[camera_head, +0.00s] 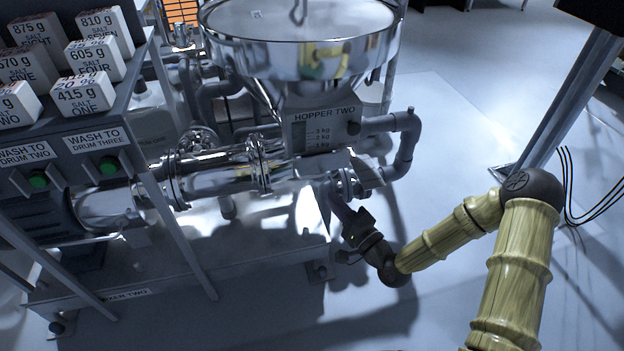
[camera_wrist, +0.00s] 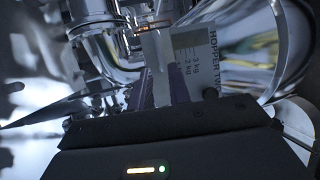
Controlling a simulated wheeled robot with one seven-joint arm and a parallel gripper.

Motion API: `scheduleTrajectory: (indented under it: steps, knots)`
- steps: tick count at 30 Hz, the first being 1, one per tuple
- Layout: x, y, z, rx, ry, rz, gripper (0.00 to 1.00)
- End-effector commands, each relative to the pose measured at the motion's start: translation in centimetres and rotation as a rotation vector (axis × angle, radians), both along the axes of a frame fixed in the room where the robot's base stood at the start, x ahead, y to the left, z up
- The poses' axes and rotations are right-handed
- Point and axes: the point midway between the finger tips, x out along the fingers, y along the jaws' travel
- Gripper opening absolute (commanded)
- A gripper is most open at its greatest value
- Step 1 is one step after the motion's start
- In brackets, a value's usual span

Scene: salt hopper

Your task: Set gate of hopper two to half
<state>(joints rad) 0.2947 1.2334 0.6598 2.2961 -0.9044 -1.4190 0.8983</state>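Hopper two (camera_head: 290,50) is a shiny metal funnel at the top middle of the head view. Its grey label plate (camera_head: 308,137) reads "HOPPER TWO" with a kg scale; this plate also shows, tilted, in the wrist view (camera_wrist: 207,50). Below the plate are metal fittings and a pale flat piece (camera_head: 335,163); I cannot tell for certain which part is the gate. My gripper (camera_head: 338,192) is close under the hopper outlet, at its right. Two purplish fingers (camera_wrist: 163,90) show in the wrist view with a pale grey part at or between them. Whether they touch it is unclear.
A grey pipe (camera_head: 409,143) bends down right of the label plate, close to my wrist. A horizontal metal tube (camera_head: 215,172) runs left. A rack (camera_head: 95,150) with salt boxes and green buttons stands at left.

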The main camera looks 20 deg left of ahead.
Motion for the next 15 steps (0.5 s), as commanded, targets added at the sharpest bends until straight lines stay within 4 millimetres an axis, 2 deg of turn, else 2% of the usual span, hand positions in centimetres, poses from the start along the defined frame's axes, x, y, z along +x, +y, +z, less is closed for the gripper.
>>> scheduleTrajectory:
  steps: [9, 15]
  knots:
    - [3.2, 4.7, 0.9, 0.000, -0.004, 0.002, 0.19]
    - [5.0, 7.0, 1.4, 0.000, -0.001, 0.000, 0.19]
